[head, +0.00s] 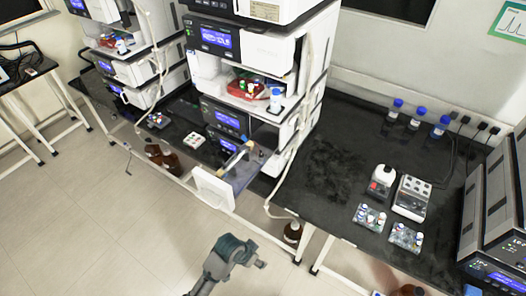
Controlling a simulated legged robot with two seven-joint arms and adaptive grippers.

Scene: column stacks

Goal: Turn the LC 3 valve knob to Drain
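A middle instrument stack (262,50) stands on the bench, with lit blue displays and white modules. A white panel or door (213,190) sticks out from its lower front, beside a see-through panel. I cannot make out a valve knob or a Drain mark, and the stack labels are too small to read surely. One grey-blue arm of mine comes in from the bottom, left of centre, and seems to be the left. Its end (258,263) is over the floor, well apart from the stacks. Its fingers cannot be told apart. My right gripper is not in view.
Another stack (132,65) stands at the left, and dark modules (496,255) stand at the right edge. The black bench (315,165) holds blue-capped bottles (418,118) and vial trays (404,236). A brown bottle (293,232) stands below the bench. The tiled floor (110,230) is clear at lower left.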

